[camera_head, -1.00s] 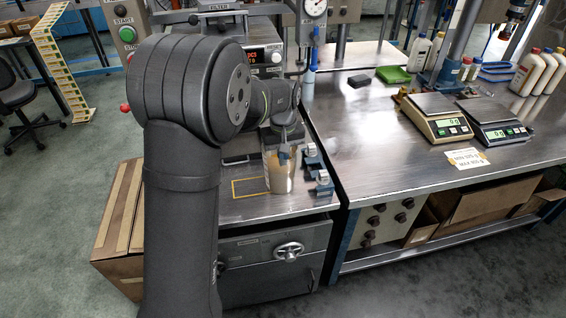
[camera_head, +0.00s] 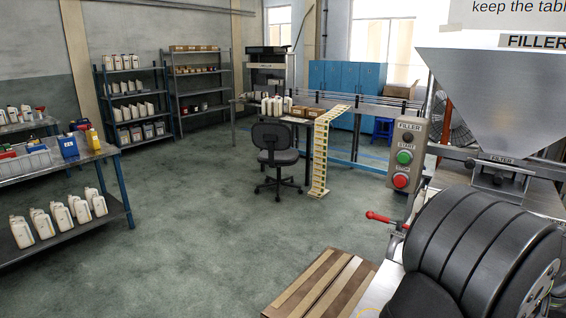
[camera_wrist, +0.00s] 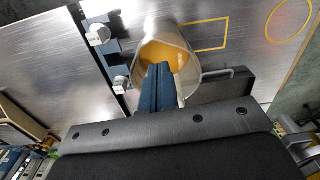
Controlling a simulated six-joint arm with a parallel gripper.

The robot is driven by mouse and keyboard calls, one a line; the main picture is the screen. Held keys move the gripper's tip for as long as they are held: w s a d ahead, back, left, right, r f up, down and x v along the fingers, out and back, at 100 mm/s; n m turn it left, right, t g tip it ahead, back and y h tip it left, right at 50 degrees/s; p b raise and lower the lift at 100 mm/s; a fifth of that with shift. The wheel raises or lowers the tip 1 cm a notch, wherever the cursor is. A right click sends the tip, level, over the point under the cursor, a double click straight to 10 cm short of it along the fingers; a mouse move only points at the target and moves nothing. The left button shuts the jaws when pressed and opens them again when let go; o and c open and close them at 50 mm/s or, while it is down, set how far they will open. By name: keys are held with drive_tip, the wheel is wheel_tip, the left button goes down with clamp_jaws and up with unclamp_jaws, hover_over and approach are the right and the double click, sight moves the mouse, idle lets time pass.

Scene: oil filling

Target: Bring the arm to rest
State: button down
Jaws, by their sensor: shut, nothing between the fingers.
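My gripper (camera_wrist: 159,72) shows in the wrist view with its two blue fingers shut together and nothing between them. Its tips overlap the near side of a jug (camera_wrist: 187,88) with a handle and amber contents in it. I cannot tell whether the fingers touch the jug. In the head view only a thick black part of my arm shows at the lower right; the gripper and jug are out of that view.
The filler's button box (camera_head: 406,155) and a red-handled lever (camera_head: 380,218) stand beside my arm. A cardboard box (camera_head: 325,285) is below them. An office chair (camera_head: 276,150) stands on open floor. Small clamps (camera_wrist: 98,34) sit beside the jug.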

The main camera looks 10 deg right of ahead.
wheel_tip(320, 180, down, 9)
drive_tip(key=w+d, duration=0.2)
drive_tip(key=shift+w, duration=0.25)
idle(0.4)
